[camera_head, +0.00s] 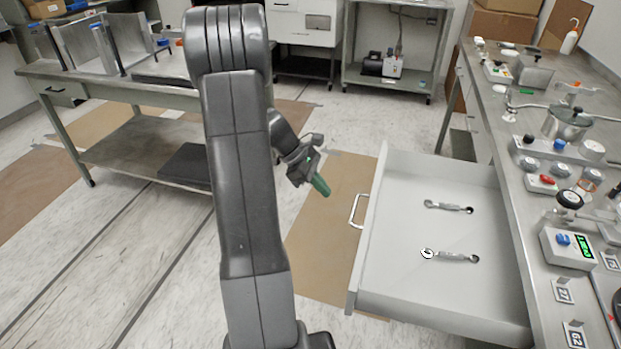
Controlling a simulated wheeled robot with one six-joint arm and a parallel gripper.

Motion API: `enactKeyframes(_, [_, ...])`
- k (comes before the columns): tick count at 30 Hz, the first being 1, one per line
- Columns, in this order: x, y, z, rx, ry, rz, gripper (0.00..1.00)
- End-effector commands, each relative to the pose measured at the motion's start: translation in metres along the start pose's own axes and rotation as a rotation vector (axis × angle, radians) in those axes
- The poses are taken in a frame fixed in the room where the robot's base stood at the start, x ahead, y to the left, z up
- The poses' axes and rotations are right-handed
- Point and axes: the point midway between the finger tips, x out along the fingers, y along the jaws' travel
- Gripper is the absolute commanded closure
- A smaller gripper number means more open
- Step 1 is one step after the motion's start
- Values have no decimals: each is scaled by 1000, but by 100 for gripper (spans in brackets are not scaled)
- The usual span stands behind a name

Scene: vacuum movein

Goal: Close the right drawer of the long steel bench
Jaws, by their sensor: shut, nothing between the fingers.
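The long steel bench (508,160) runs along the right side. A pale grey drawer (400,285) is pulled well out of it toward the left. Two wrenches (449,207) lie on its floor. The drawer's bar handle (358,211) is on its left-facing front panel. My gripper (321,187), with green fingertips, is shut and empty. It hangs in the air to the left of the handle, apart from it and a little higher in the picture. My dark grey arm fills the middle of the view and hides part of the floor behind it.
The bench top carries a pot (567,124), a device with a green display (567,248) and several small instruments. Another steel table (130,95) stands at the left. A wheeled bench (390,75) is at the back. The floor left of the drawer is clear.

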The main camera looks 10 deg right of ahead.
Motion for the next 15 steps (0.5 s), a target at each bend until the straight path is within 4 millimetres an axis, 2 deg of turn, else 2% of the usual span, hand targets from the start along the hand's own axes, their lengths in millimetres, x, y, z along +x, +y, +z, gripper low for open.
enactKeyframes(1, [14, -1, 0, 0, -1, -4, 100])
enactKeyframes(5, [39, -1, 0, -1, -1, -3, 100])
enactKeyframes(9, [54, 0, 16, 3, 0, -1, 100])
enactKeyframes(15, [64, 0, 24, 1, 0, 0, 100])
